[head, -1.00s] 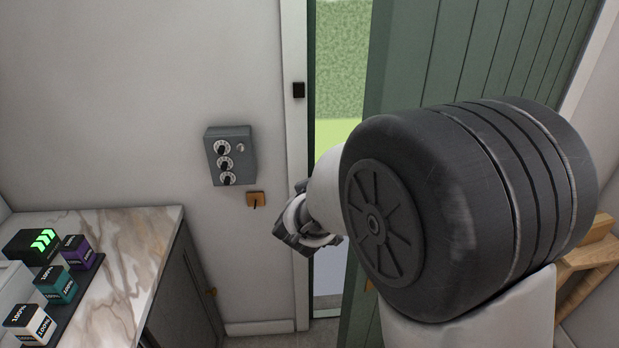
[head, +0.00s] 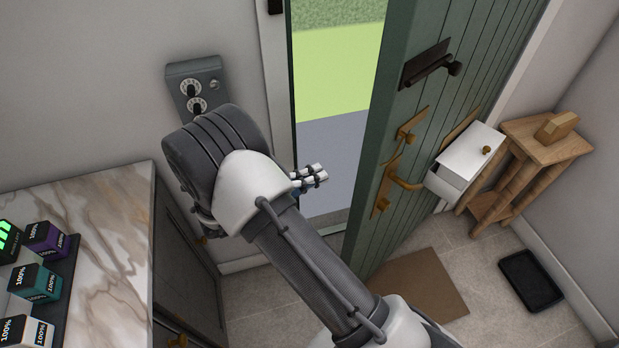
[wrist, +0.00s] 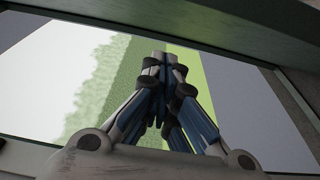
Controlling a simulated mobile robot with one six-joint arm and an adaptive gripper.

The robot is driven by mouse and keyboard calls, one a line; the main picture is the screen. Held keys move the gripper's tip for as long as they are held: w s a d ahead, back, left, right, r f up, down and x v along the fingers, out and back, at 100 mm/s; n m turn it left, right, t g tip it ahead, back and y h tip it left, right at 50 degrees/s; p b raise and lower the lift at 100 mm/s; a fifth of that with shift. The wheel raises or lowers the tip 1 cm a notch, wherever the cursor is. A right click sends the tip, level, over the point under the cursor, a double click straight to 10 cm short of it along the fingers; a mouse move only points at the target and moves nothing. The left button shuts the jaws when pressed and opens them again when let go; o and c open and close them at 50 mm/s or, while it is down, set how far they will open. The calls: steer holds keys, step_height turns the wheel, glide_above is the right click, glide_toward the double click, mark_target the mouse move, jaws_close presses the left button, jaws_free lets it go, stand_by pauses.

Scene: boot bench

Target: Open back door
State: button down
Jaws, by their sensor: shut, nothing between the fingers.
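The green plank back door (head: 425,130) stands ajar in the head view, swung inward to the right. Through the gap show grass and grey paving. The door carries a dark bolt (head: 428,66), a brass latch (head: 409,128) and a brass lever handle (head: 402,183). My gripper (head: 322,175) is in the doorway gap, left of the door's free edge and apart from it. In the wrist view my gripper (wrist: 165,62) has its fingertips together with nothing between them, with the outdoors beyond.
A grey dial box (head: 197,85) is on the wall left of the doorway. A marble-topped counter (head: 110,215) with small boxes stands at left. A white box (head: 468,160), a wooden stand (head: 545,150), a brown mat (head: 425,285) and a black tray (head: 530,280) are at right.

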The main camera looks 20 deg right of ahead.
steer(key=s+d+b, duration=0.2)
steer(key=d, duration=0.5)
steer(key=shift+d+b, duration=0.3)
steer(key=shift+d, duration=0.05)
